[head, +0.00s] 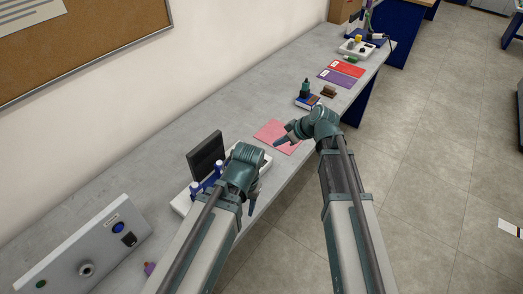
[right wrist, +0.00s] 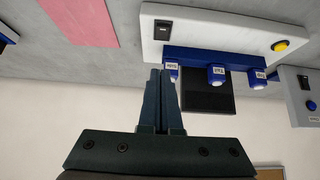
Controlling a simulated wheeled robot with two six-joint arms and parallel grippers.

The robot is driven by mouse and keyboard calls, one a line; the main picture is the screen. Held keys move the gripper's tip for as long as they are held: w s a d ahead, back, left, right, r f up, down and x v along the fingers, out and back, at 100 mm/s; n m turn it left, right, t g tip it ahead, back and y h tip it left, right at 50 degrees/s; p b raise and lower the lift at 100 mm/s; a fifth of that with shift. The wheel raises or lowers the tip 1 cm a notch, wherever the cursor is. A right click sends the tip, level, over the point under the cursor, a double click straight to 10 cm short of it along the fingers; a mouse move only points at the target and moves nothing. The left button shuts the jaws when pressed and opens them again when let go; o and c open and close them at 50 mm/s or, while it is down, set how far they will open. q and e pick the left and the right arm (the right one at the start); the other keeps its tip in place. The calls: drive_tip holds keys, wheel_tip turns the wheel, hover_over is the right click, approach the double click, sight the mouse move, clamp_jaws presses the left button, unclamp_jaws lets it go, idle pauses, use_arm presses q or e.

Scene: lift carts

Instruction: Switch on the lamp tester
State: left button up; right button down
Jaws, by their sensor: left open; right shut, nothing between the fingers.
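A white device (right wrist: 225,30) on the bench has a black rocker switch (right wrist: 163,27), a yellow button (right wrist: 281,46), a blue rail with labelled blue parts and a dark upright panel (head: 206,155). I cannot tell for sure whether it is the lamp tester. In the head view my left arm partly covers it. My left gripper (head: 253,203) is open at its front side, pointing down. My right gripper (head: 280,141) is shut and empty above the pink sheet (head: 272,136), beyond the device. In the right wrist view its shut fingers (right wrist: 162,75) overlap the device's blue rail; contact cannot be told.
A grey panel box (head: 85,250) with a blue button, a black switch and a knob stands at lower left. The bench's front edge is at right.

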drive_tip(key=shift+f, duration=0.15)
drive_tip(key=b, duration=0.9)
hover_over(266, 165)
drive_tip(key=f, duration=0.8)
drive_tip(key=shift+w+a+f, duration=0.3)
drive_tip(key=shift+w, duration=0.05)
drive_tip(key=shift+s+d+f+b, duration=0.1)
drive_tip(key=shift+f+b, duration=0.4)
drive_tip(key=shift+f, duration=0.05)
drive_tip(key=shift+s+d+f+b, duration=0.1)
drive_tip(key=shift+f+b, duration=0.4)
drive_tip(key=shift+f, duration=0.05)
drive_tip(key=shift+f+b, duration=0.45)
drive_tip(key=shift+d, duration=0.1)
drive_tip(key=shift+s+d+f+b, duration=0.1)
drive_tip(key=shift+s+f+b, duration=0.05)
drive_tip(key=shift+f+b, duration=0.3)
drive_tip(key=shift+r, duration=0.25)
